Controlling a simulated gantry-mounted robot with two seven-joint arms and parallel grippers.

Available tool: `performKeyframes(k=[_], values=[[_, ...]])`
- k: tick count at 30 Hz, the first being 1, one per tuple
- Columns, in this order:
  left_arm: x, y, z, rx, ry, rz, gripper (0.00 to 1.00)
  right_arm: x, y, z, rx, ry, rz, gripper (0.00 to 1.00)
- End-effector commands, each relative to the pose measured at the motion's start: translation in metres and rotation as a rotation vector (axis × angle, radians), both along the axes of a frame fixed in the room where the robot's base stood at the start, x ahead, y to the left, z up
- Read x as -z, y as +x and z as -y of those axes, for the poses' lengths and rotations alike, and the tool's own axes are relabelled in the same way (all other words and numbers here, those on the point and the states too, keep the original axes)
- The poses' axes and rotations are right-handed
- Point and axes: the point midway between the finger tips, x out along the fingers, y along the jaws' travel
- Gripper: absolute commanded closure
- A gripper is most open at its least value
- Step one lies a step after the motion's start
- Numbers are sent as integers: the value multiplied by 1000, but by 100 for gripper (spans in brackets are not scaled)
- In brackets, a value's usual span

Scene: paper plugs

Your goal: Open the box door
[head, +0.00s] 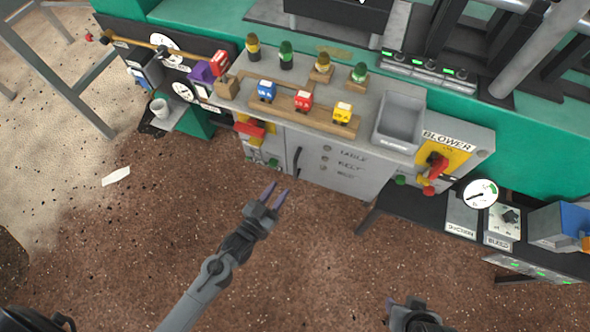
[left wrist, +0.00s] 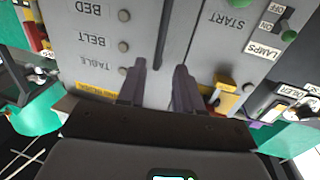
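The grey box (head: 345,165) stands at the back middle in the head view. Its front has a dark vertical handle (head: 297,158), left of knobs labelled TABLE, BELT and BED. The front panel looks closed. My left gripper (head: 274,195) is open and empty, in front of and below the handle. In the left wrist view, which is upside down, the handle (left wrist: 163,32) lies just beyond the gap between the two purple fingers (left wrist: 160,75), apart from them as far as I can tell. My right gripper (head: 402,304) is at the bottom edge, its fingers mostly hidden.
Toy-like blue, red and yellow blocks (head: 303,101) and a grey tray (head: 400,118) sit on the box top. A yellow blower panel with a red lever (head: 437,165) is at its right. The brown floor in front is clear.

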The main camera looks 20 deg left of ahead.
Motion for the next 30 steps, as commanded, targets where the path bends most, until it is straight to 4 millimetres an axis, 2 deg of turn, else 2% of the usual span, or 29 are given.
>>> performKeyframes(k=[12,18,24,30], values=[[2,63,11,0,-1,4,65,31,2,1,-3,-4,6,57],[2,87,16,0,1,1,65,42,2,0,-1,-2,5,57],[0,97,18,0,1,1,65,46,2,-1,2,3,5,57],[0,99,18,0,1,0,65,46,2,-1,4,5,5,57]])
